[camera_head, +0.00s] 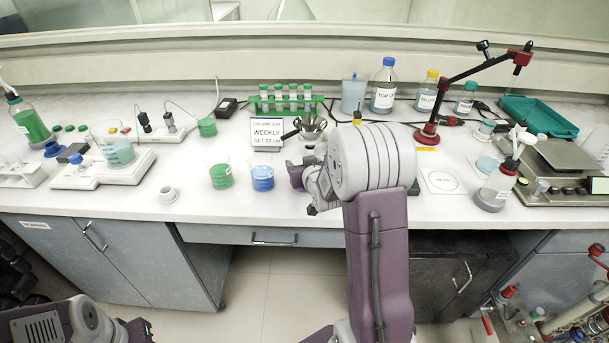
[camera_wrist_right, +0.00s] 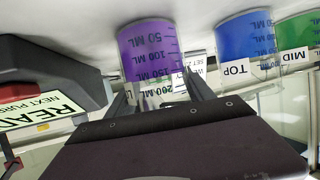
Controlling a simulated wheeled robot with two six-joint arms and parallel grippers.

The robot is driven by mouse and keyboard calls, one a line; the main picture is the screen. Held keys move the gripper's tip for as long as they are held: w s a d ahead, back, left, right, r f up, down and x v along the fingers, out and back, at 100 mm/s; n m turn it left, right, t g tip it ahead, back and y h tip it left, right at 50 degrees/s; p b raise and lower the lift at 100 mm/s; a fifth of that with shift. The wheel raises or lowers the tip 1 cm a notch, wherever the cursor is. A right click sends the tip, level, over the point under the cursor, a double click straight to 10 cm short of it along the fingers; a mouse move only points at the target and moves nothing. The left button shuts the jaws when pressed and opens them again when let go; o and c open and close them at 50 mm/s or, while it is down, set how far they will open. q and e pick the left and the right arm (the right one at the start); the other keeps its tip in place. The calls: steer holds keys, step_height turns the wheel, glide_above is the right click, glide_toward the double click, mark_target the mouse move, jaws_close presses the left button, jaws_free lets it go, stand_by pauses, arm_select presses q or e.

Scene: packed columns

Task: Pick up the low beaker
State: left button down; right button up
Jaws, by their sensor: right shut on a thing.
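A beaker of purple liquid (camera_wrist_right: 148,55) with volume marks sits between the two fingers of my right gripper (camera_wrist_right: 162,88) in the right wrist view, which is upside down. The fingers are shut on its sides. Its label is mostly hidden by the fingers. Its base is at or close to the bench top; I cannot tell if it touches. In the head view my right gripper (camera_head: 304,180) is at the front of the bench, right of the blue beaker, and the purple beaker is mostly hidden.
A blue beaker (camera_head: 262,178) labelled TOP (camera_wrist_right: 242,50) and a green beaker (camera_head: 221,176) labelled MID (camera_wrist_right: 298,45) stand close by on the left. A sign (camera_head: 266,133), a funnel (camera_head: 310,128) and a tube rack (camera_head: 286,104) are behind.

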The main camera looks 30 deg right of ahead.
step_height(320, 180, up, 10)
steer(key=shift+p, duration=1)
